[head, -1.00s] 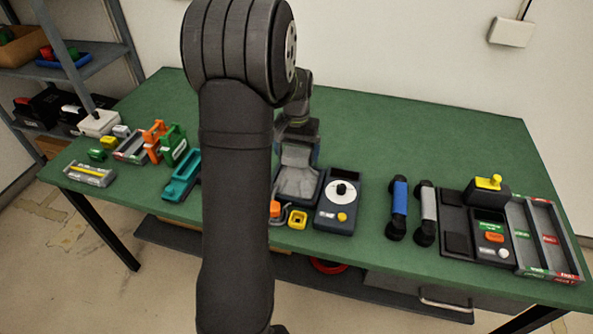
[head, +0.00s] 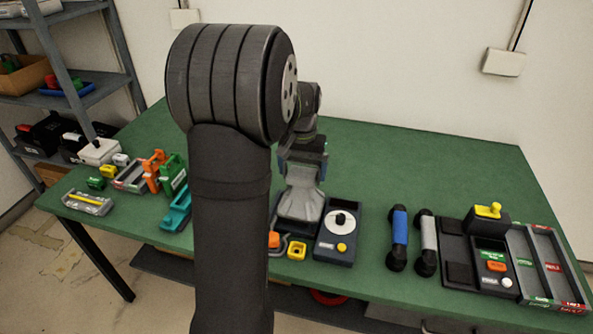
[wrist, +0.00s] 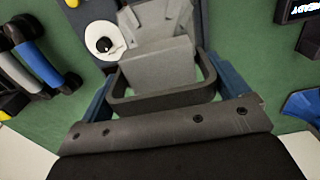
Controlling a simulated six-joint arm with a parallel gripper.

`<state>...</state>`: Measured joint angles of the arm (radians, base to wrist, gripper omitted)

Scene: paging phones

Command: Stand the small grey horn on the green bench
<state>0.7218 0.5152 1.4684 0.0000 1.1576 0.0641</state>
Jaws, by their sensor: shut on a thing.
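The small grey horn (head: 302,203) has a flared, faceted grey body and hangs below my gripper (head: 304,160) in the head view, wide end down. In the wrist view the horn (wrist: 155,62) lies between the blue fingers of my gripper (wrist: 162,98). A dark loop joined to it spans between the fingers, which are shut on it.
A dark blue dial unit (head: 338,235) stands just right of the horn. Yellow (head: 297,250) and orange (head: 273,239) pieces lie in front. Blue (head: 399,238) and grey (head: 426,240) handsets and a phone base (head: 490,255) stand right. The bench behind is clear.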

